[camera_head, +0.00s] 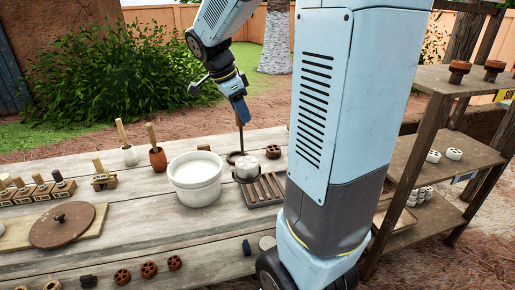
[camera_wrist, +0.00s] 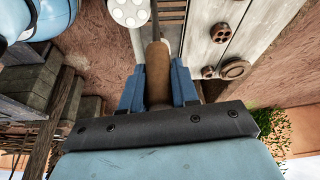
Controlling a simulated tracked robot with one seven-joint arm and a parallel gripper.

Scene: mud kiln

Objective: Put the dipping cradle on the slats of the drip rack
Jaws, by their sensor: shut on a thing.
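My gripper (camera_head: 239,112) is shut on the brown wooden handle (camera_wrist: 157,68) of the dipping cradle, between its two blue fingers in the wrist view. The cradle's dark rod (camera_head: 241,138) runs down to its basket, which holds a white piece with holes (camera_head: 246,166); that piece also shows in the wrist view (camera_wrist: 130,13). The cradle appears upright. The drip rack (camera_head: 268,192) has dark slats and lies on the table right of the white bucket. The basket is at or over the rack's back left part; I cannot tell whether it touches the slats. The rack's right side is partly hidden by my arm.
The white bucket (camera_head: 195,188) of pale liquid stands close left of the rack. A brown piece with holes (camera_head: 273,152) lies behind the rack. Wooden shelves (camera_head: 446,150) stand at the right. Brushes and a brown lid (camera_head: 62,232) are farther left.

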